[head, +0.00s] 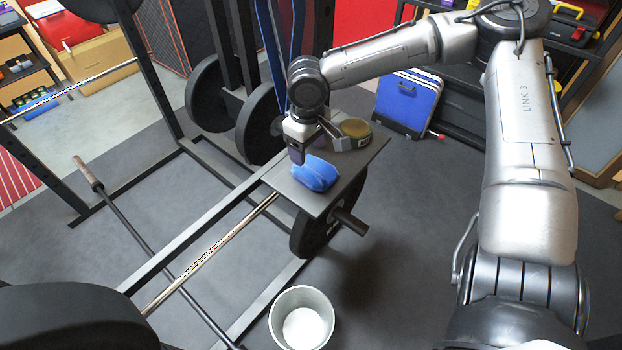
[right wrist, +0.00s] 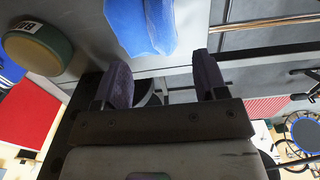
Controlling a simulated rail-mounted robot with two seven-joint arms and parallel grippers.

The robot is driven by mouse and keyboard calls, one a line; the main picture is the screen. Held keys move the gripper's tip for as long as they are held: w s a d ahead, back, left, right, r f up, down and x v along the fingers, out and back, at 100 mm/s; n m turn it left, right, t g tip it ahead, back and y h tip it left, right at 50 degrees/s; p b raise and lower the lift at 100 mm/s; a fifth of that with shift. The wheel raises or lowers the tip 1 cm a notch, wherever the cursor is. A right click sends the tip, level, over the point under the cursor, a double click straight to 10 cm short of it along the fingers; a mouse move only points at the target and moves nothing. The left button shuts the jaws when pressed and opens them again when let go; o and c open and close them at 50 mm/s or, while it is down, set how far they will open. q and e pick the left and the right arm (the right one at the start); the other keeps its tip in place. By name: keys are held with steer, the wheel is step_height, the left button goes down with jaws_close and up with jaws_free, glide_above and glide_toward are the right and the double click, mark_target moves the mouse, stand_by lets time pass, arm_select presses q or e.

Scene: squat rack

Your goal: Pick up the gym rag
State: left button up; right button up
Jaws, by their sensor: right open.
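The gym rag (head: 315,172) is a crumpled blue cloth lying on a small grey platform (head: 343,188) on the rack. It also shows at the top of the right wrist view (right wrist: 140,24). My right gripper (head: 297,156) is at the rag's back left edge in the head view, pointing down. Whether a finger touches the rag I cannot tell. My left gripper is not in view.
A round tin (head: 355,128) stands on the platform behind the rag, close to my right wrist. A barbell (head: 215,253) and rack beams run beside the platform. A pale bucket (head: 301,291) stands on the floor in front. Dark floor lies open to the right.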

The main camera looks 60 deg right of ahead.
mark_target(308, 171)
steer(key=shift+a+f+b, duration=0.1)
steer(key=shift+f+b, duration=0.25)
steer(key=shift+f, duration=1.1)
step_height(308, 171, down, 5)
steer(key=b, duration=0.2)
steer(key=shift+b, duration=0.4)
steer(key=shift+f, duration=0.1)
steer(key=shift+f, duration=0.1)
steer(key=c, duration=1)
